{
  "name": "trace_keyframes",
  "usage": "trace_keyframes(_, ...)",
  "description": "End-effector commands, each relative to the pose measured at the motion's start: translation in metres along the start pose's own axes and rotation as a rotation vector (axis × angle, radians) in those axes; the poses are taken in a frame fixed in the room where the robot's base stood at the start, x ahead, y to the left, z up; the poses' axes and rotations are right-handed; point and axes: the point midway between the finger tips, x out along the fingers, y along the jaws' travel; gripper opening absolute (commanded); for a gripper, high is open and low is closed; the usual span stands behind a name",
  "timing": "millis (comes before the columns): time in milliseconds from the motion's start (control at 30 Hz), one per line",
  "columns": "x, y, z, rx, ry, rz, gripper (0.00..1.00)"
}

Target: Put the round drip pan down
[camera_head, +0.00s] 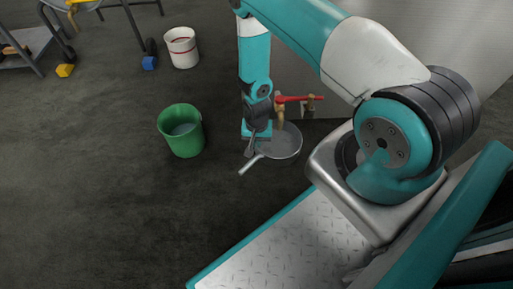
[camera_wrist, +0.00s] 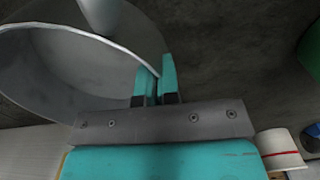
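The round drip pan (camera_head: 284,143) is a shallow grey pan below the brass valve with a red handle (camera_head: 298,99). My gripper (camera_head: 253,143) is at its left side. In the wrist view the pan (camera_wrist: 70,65) fills the left, and its wall runs between the two teal fingertips of my gripper (camera_wrist: 157,82), which are closed on it. A light bar (camera_head: 250,164) sticks out toward the lower left beside the pan. I cannot tell whether the pan touches the floor. My arm hides part of the pan's rim.
A green bucket (camera_head: 183,136) stands on the floor left of the pan. A white bucket with a red stripe (camera_head: 182,49) stands further back. The floor at lower left is clear.

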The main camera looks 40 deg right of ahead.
Motion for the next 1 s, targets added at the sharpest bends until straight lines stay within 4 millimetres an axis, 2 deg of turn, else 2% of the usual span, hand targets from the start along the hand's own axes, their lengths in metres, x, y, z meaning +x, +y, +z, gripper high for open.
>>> trace_keyframes(300,0.040,0.000,-0.001,0.001,0.001,0.000,0.00)
trace_keyframes(567,0.038,-0.001,-0.001,-0.003,0.000,-0.001,0.00)
trace_keyframes(700,0.038,0.000,-0.002,-0.001,0.000,0.000,0.28)
trace_keyframes(1000,0.035,0.000,-0.002,0.000,0.000,0.000,0.28)
